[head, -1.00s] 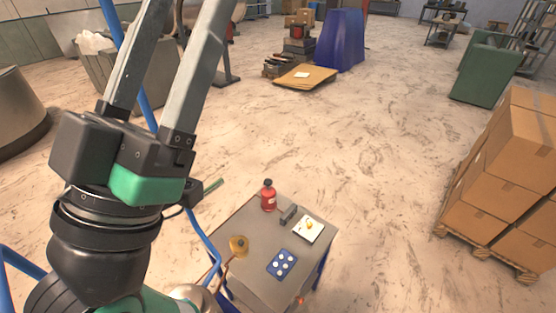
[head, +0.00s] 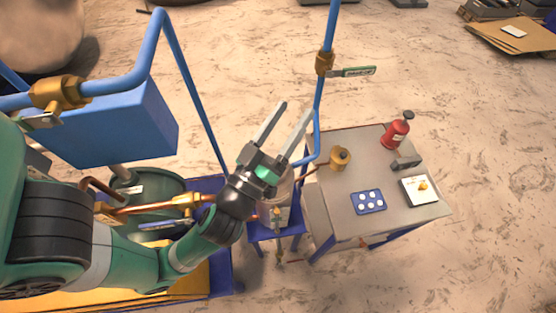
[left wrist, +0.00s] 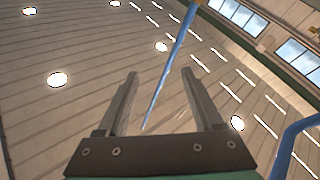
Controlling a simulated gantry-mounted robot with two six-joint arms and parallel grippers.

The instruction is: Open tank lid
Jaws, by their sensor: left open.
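My left gripper (head: 294,108) is open and empty, its two fingers pointing up and away near the middle of the head view. A dark green rounded vessel (head: 150,188) stands at the lower left, partly covered by my arm and copper pipes. A pale metal vessel (head: 284,190) shows just behind and below the left gripper, mostly hidden by it. I cannot tell which of these bears the tank lid. My right gripper is not in view.
Blue pipes (head: 187,75) with a brass valve (head: 325,63) rise close around the left gripper. A grey table (head: 400,222) at right holds a red bottle (head: 396,132), a blue panel with white dots (head: 369,202) and a brass piece (head: 340,158).

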